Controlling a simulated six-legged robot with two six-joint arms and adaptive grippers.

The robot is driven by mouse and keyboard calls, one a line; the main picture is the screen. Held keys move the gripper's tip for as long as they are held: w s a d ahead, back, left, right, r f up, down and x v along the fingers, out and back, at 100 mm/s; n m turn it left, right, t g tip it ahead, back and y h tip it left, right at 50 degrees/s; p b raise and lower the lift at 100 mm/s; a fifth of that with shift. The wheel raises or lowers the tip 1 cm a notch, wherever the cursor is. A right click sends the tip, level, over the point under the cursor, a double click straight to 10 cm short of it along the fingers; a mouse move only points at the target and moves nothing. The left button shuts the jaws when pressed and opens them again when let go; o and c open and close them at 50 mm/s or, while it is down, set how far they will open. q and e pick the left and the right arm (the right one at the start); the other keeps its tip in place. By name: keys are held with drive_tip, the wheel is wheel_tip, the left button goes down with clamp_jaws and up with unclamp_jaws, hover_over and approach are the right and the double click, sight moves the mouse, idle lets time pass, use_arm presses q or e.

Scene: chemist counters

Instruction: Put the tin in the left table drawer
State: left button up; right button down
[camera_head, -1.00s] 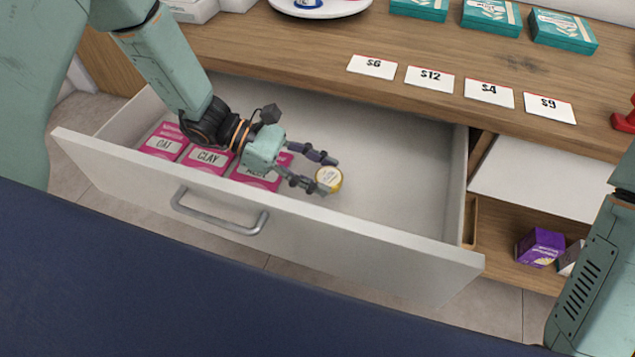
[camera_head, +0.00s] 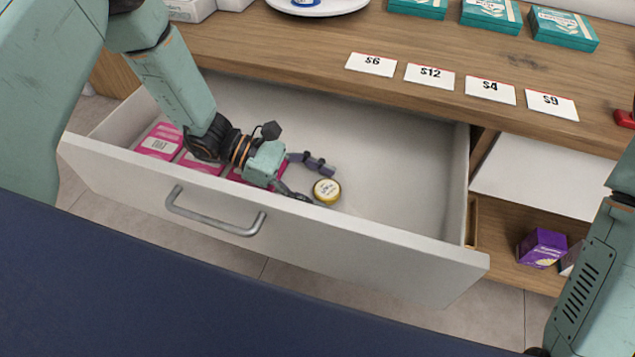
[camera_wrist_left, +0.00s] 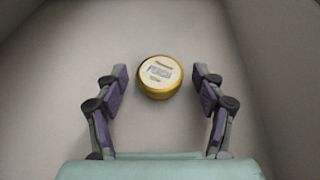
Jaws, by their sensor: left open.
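The tin (camera_head: 327,191) is small and round, with a yellow side and a pale lid. It rests on the floor of the open drawer (camera_head: 400,190), right of the pink boxes. My left gripper (camera_head: 312,180) is inside the drawer, open, just left of the tin. In the left wrist view the tin (camera_wrist_left: 159,76) sits just beyond and between the spread fingertips (camera_wrist_left: 160,82), touching neither. My right gripper is not visible; only part of my right arm shows at the right edge.
Several pink boxes (camera_head: 160,142) fill the drawer's left part. The drawer's right part is empty. The drawer front has a metal handle (camera_head: 213,213). The wooden counter (camera_head: 300,50) above holds price cards (camera_head: 430,76) and teal boxes (camera_head: 492,15). A purple box (camera_head: 541,247) sits on the lower right shelf.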

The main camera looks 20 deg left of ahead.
use_arm(q)
drive_tip(key=shift+r, duration=0.2)
drive_tip(key=p+v, duration=0.3)
drive_tip(key=v, duration=0.8)
drive_tip(key=shift+w+a+r, duration=0.1)
drive_tip(key=shift+r, duration=0.05)
drive_tip(key=shift+a, duration=0.4)
drive_tip(key=shift+r+p, duration=0.15)
drive_tip(key=shift+p, duration=0.15)
